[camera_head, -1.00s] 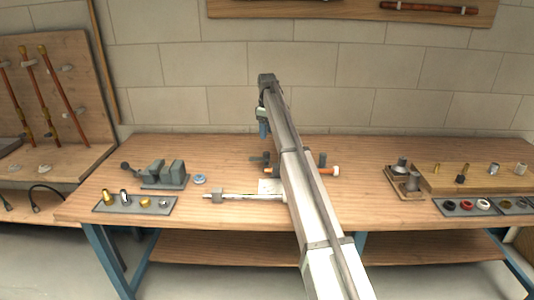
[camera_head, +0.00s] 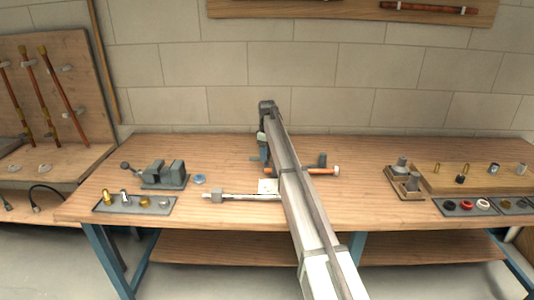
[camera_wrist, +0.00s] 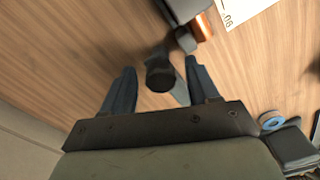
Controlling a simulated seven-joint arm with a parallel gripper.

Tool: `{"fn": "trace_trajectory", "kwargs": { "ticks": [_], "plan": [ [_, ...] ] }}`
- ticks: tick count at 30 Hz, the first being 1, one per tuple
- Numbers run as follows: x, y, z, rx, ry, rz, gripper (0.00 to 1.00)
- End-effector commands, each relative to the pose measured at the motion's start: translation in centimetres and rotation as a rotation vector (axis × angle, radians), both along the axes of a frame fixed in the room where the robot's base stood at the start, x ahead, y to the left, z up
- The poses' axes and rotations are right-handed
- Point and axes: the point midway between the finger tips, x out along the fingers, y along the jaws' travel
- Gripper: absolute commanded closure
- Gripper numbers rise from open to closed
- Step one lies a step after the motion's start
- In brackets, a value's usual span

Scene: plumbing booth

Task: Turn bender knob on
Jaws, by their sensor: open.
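The bender shows in the head view as a dark post (camera_head: 322,160) and a copper pipe (camera_head: 320,171), with its middle hidden behind my arm. In the wrist view, a dark round-ended knob (camera_wrist: 160,76) on a grey stem sits between the two fingers of my gripper (camera_wrist: 160,66). The fingers are open, one on each side of the knob, with gaps visible. In the head view my gripper (camera_head: 263,150) points down just above the table near the bender's left end. A white card marked 90 (camera_wrist: 238,8) lies beside the bender.
A grey vise (camera_head: 165,175) and a tray of fittings (camera_head: 112,208) stand to the left. A blue-grey tape roll (camera_wrist: 271,121) lies nearby. A metal rod tool (camera_head: 235,196) lies in front. Fittings boards (camera_head: 440,180) are at the right. The wall is behind.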

Motion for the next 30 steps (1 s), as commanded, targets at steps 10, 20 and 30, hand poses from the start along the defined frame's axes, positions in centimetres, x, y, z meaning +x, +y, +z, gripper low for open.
{"fn": "trace_trajectory", "kwargs": {
  "ticks": [10, 20, 30],
  "plan": [
    [0.0, 0.0, 0.01, 0.0, 0.0, 0.0, 0.61],
    [0.0, 0.0, 0.02, 0.0, 0.0, 0.0, 0.93],
    [0.0, 0.01, 0.02, 0.0, 0.0, 0.0, 1.0]
  ]
}}
